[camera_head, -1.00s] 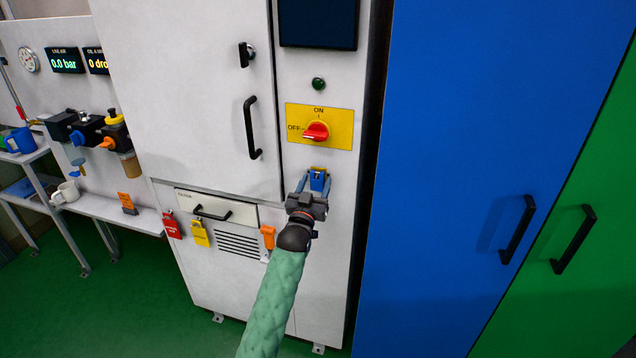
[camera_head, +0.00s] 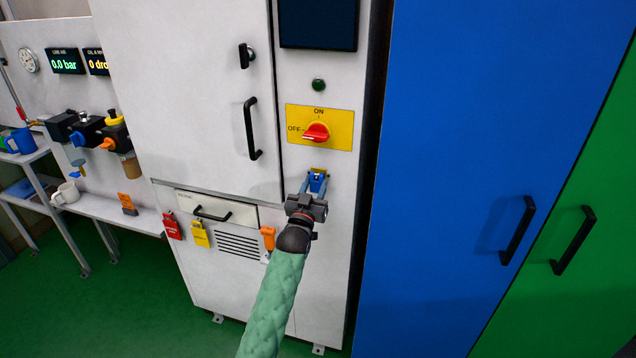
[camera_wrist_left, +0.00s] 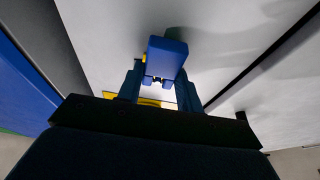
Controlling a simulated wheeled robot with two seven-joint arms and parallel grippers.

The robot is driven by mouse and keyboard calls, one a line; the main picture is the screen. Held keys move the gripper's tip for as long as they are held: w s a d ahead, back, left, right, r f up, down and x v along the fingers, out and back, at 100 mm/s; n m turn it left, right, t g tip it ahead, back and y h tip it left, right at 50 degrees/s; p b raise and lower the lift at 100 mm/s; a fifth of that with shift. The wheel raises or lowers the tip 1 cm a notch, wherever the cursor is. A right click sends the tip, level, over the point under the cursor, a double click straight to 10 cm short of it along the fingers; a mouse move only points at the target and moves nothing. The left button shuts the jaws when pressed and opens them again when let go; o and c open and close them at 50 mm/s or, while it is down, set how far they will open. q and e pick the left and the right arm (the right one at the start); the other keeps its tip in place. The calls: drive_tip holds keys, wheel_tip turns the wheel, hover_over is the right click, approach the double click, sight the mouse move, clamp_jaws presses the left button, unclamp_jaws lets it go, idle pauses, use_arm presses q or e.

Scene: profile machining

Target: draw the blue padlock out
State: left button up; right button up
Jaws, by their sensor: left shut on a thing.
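The blue padlock (camera_head: 317,183) is in front of the white cabinet's right panel, below the yellow switch plate, in the head view. My left gripper (camera_head: 315,188) is shut on it, with one finger on each side. In the left wrist view the padlock (camera_wrist_left: 166,58) shows as a blue block between the fingertips of my left gripper (camera_wrist_left: 160,82). Whether the padlock touches the panel or its holder behind cannot be told. My right gripper is not in view.
The yellow plate (camera_head: 340,128) with a red rotary switch (camera_head: 316,132) is above the padlock. Red (camera_head: 172,225), yellow (camera_head: 200,234) and orange (camera_head: 268,237) lockout items hang at lower left. A black door handle (camera_head: 252,128) stands out left. The floor in front is clear.

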use_arm(q)
drive_tip(key=shift+s+a+p, duration=0.2)
drive_tip(key=shift+s+p, duration=0.05)
drive_tip(key=shift+s, duration=0.4)
drive_tip(key=shift+s+a+p, duration=0.2)
drive_tip(key=shift+s, duration=0.4)
drive_tip(key=shift+s, duration=0.2)
drive_tip(key=s+p, duration=0.1)
drive_tip(key=s, duration=0.1)
drive_tip(key=s+a, duration=0.1)
drive_tip(key=shift+s+a+p, duration=0.15)
drive_tip(key=shift+s+p, duration=0.2)
drive_tip(key=shift+s, duration=0.05)
idle(0.4)
